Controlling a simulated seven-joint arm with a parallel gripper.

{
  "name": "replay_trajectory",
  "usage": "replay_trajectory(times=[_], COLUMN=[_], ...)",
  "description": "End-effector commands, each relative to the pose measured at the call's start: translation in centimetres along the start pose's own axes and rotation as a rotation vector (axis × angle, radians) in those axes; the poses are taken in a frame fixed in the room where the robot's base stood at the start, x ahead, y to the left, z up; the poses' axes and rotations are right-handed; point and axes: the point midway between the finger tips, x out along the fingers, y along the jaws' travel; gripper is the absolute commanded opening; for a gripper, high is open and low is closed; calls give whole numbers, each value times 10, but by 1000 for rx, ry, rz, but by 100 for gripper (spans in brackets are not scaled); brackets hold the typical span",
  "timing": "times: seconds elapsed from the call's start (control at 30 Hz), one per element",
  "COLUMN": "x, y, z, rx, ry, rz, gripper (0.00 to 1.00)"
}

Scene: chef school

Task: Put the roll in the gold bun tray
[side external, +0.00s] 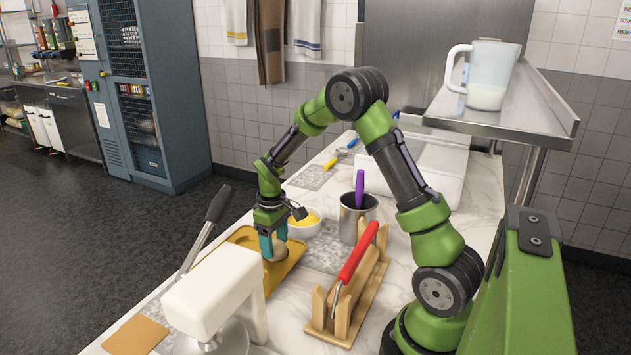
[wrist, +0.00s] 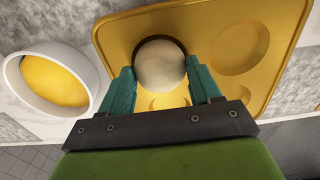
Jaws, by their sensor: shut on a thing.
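The roll (wrist: 160,66) is a pale round ball between my gripper's two teal fingers in the wrist view. It also shows in the side view (side external: 277,252), partly hidden by a finger. The gold bun tray (wrist: 240,88) has round hollows and lies under the roll; its rim also shows in the side view (side external: 287,268). The roll is over or in one hollow; I cannot tell whether it touches the bottom. My gripper (side external: 272,246) points down at the tray and is shut on the roll. It also shows in the wrist view (wrist: 163,88).
A white bowl with yellow contents (side external: 304,222) stands close beside the tray. A metal cup with a purple-handled tool (side external: 357,215), a wooden rack with a red-handled tool (side external: 347,290) and a white press-like machine (side external: 213,290) stand nearby. A wooden board (side external: 135,336) lies at front left.

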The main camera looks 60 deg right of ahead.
Motion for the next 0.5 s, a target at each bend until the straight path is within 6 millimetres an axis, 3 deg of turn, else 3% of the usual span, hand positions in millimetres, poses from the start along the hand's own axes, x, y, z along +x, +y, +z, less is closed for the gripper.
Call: replay_trajectory(times=[0.37, 0.4, 0.5], x=[5, 5, 5], y=[0, 0, 0], z=[0, 0, 0], rx=[0, 1, 1], ry=[0, 1, 1], rz=[0, 0, 0], gripper=[28, 66, 81])
